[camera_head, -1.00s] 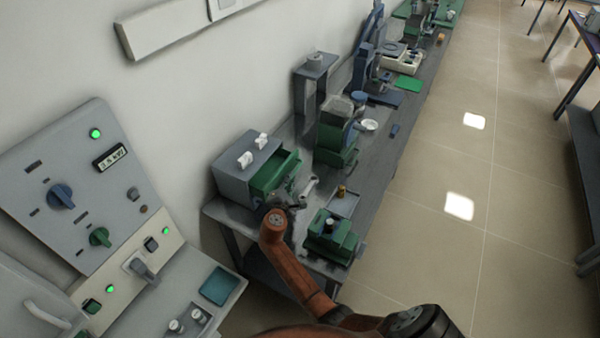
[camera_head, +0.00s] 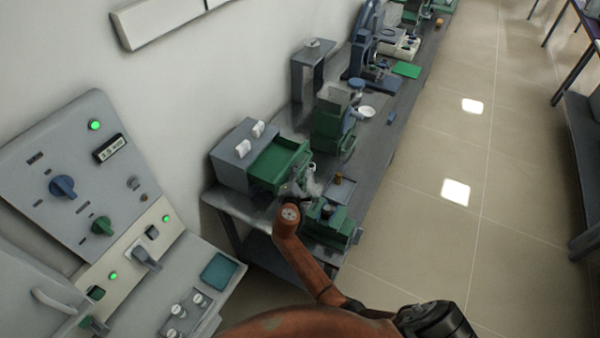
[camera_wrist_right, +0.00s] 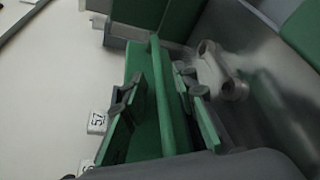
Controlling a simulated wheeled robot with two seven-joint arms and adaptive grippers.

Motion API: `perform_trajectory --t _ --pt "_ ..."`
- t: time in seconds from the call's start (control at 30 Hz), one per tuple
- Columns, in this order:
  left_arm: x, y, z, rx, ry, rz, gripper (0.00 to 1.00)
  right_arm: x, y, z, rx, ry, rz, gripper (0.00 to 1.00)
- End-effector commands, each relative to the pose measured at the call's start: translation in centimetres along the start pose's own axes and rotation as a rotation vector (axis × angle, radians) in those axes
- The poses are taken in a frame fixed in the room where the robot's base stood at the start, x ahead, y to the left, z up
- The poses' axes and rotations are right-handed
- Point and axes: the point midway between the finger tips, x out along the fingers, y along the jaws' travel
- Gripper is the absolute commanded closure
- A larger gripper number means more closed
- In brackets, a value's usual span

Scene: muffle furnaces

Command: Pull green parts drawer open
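The green parts drawer (camera_head: 278,165) stands pulled out of the grey cabinet (camera_head: 232,152) at the near left end of the bench, in the head view. My right gripper (camera_head: 293,188) is at the drawer's front, partly hidden by my orange arm. In the right wrist view, the two fingers of my right gripper (camera_wrist_right: 163,90) stand apart, one on each side of a long green bar or edge of the drawer (camera_wrist_right: 165,110). Gaps seem to show between the bar and the fingers; contact is not clear. My left gripper is not in view.
A green machine (camera_head: 333,125) stands behind the drawer on the bench. A green vise-like block (camera_head: 328,222) and a grey tray (camera_head: 341,190) lie close to the right. A grey control panel (camera_head: 75,185) is at the left. The floor right of the bench is clear.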

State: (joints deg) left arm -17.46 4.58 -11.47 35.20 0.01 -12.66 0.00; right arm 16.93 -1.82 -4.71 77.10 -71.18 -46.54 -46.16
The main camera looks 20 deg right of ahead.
Motion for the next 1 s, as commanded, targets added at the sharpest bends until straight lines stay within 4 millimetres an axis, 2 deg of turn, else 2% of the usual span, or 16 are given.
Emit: perform_trajectory --t 0.17,0.27,0.7,1.0 --pt "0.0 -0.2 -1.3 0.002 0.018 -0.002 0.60 0.0 0.0 0.1 0.000 -0.001 -0.001 0.73" --pt "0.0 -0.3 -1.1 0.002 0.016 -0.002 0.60 -0.5 -0.1 0.0 0.001 0.000 -0.001 0.73" --pt "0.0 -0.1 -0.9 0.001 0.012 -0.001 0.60 -6.7 -0.1 0.0 0.001 0.000 -0.001 0.73" --pt "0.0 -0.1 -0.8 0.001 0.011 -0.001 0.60 -7.5 -0.1 0.0 0.000 0.000 -0.001 0.73"
